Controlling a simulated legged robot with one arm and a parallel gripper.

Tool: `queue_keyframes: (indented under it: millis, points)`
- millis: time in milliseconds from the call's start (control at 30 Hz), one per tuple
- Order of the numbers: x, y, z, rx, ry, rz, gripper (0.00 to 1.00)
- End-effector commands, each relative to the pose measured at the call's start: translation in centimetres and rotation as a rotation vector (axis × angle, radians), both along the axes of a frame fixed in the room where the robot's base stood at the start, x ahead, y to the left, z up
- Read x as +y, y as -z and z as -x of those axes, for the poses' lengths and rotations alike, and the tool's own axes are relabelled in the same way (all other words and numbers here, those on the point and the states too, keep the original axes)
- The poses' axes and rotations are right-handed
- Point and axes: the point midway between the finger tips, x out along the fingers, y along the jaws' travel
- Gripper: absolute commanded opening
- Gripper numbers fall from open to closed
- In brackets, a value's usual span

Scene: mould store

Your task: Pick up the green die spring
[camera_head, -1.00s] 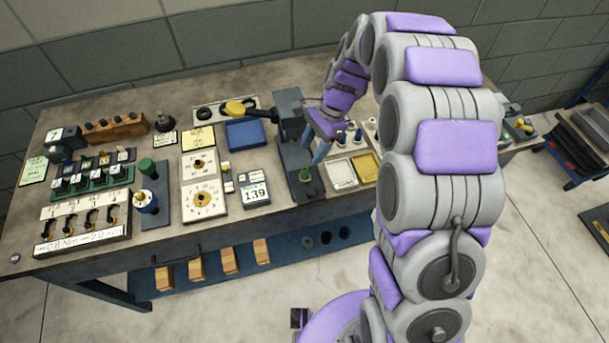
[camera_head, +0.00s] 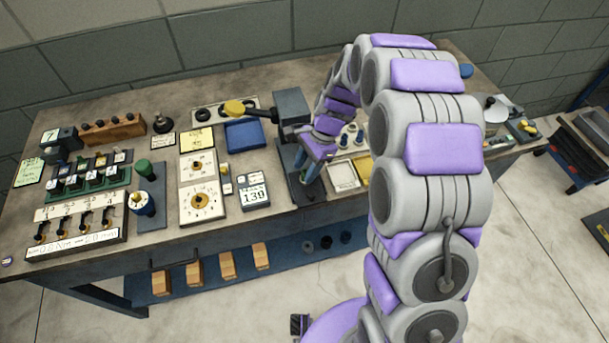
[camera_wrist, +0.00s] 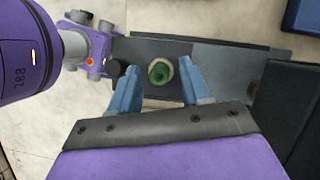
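The green die spring (camera_wrist: 160,72) stands on the dark base plate (camera_wrist: 220,57) of a press-like stand. From above in the wrist view it shows as a green ring with a dark centre and a pale rim around it. My gripper (camera_wrist: 157,67) is open, with one blue finger on each side of the spring. Gaps show between the fingers and the spring. In the head view my gripper (camera_head: 311,168) is low over the stand's base (camera_head: 306,195), and its fingers mostly hide the spring.
The stand's dark column (camera_head: 291,108) rises just behind my gripper. A "139" display (camera_head: 254,195) and a white tray (camera_head: 343,175) flank the base.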

Motion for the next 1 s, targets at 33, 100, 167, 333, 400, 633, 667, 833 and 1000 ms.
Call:
queue_keyframes:
  millis: [33, 100, 167, 333, 400, 633, 667, 833, 1000]
  points:
    - [0.0, 0.0, 0.0, 0.0, 0.0, 0.0, 0.42]
    - [-0.1, 0.0, 0.0, 0.0, 0.0, 0.0, 0.35]
    - [-0.1, 0.0, 0.0, 0.0, 0.0, 0.0, 0.29]
    - [-0.1, 0.0, 0.0, -0.001, 0.0, 0.0, 0.13]
    - [0.0, 0.0, 0.0, 0.0, 0.0, 0.0, 0.06]
    - [0.0, 0.0, 0.0, -0.001, 0.0, 0.0, 0.0]
    - [0.0, 0.0, 0.0, -0.001, 0.0, 0.0, 0.0]
    - [0.0, -0.1, 0.0, -0.001, 0.0, 0.0, 0.0]
    - [0.0, -1.0, -0.1, -0.003, 0.001, 0.001, 0.0]
